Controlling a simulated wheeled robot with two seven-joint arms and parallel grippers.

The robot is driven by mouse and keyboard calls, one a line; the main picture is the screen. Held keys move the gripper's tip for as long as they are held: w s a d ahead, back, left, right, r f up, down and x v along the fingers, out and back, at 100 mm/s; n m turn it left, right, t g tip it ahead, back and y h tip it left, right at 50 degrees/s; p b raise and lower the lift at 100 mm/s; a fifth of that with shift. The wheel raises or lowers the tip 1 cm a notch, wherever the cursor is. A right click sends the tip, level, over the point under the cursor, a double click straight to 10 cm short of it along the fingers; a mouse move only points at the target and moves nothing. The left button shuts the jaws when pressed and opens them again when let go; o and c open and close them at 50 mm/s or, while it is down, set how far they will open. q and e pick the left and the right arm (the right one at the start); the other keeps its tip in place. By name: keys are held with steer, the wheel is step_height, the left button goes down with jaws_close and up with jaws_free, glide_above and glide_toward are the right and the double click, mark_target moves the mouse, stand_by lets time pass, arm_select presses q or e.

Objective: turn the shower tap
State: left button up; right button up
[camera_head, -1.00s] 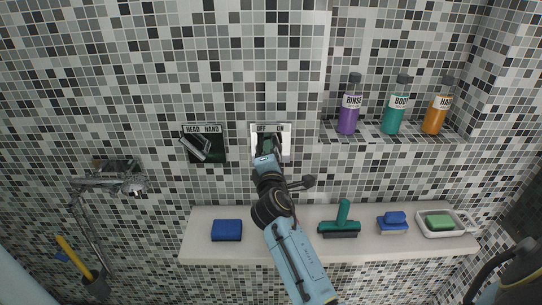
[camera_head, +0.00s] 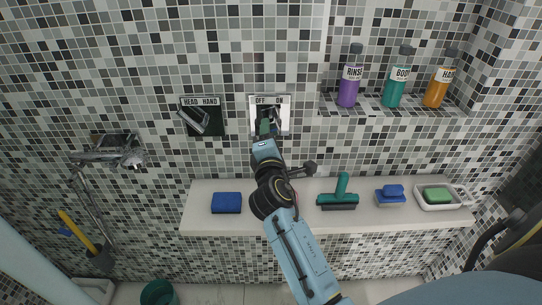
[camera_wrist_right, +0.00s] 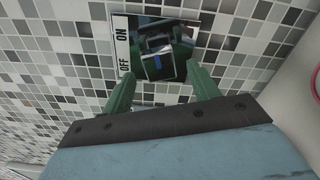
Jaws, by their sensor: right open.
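The shower tap is a dark plate (camera_head: 284,127) with a white OFF/ON strip (camera_head: 270,99) on the tiled wall. In the right wrist view the strip (camera_wrist_right: 122,42) runs along the left side of the dark glossy plate (camera_wrist_right: 180,32). Contact with the handle cannot be made out. In the head view the right gripper (camera_head: 266,128) covers the plate's lower part. My left gripper is not in view.
A HEAD/HAND plate (camera_head: 203,119) with a lever is to the left. A shelf (camera_head: 366,105) with purple, teal and orange bottles is at the right. A ledge (camera_head: 290,193) below carries a blue sponge (camera_head: 226,202), a squeegee (camera_head: 340,192) and a soap dish (camera_head: 462,197).

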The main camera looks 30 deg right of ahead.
steer(key=v, duration=0.8)
steer(key=shift+s+a+b, duration=0.25)
steer(key=shift+s+b, duration=0.05)
steer(key=shift+b, duration=0.15)
